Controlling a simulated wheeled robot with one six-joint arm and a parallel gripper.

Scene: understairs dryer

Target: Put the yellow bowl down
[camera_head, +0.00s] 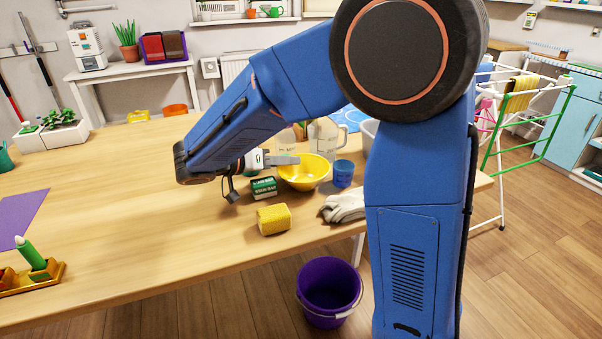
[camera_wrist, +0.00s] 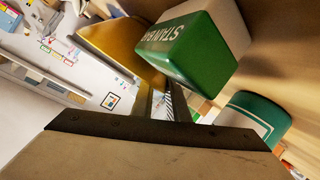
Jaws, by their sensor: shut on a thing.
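The yellow bowl (camera_head: 305,175) is upright or nearly so, at the right part of the wooden table (camera_head: 130,215). My gripper (camera_head: 290,160) reaches it from the left and is shut on its rim. In the wrist view the bowl (camera_wrist: 112,45) shows as a yellow wall beyond the fingers (camera_wrist: 165,100). Whether its base touches the table or hangs slightly above it, I cannot tell. The bowl's far left rim is partly hidden by the gripper.
A green and white stain bar box (camera_head: 264,188) stands close in front of the bowl, a blue cup (camera_head: 343,173) right of it. A yellow sponge (camera_head: 273,219) and grey cloth (camera_head: 344,207) lie nearer; a glass pitcher (camera_head: 325,138) stands behind. The table's left middle is clear.

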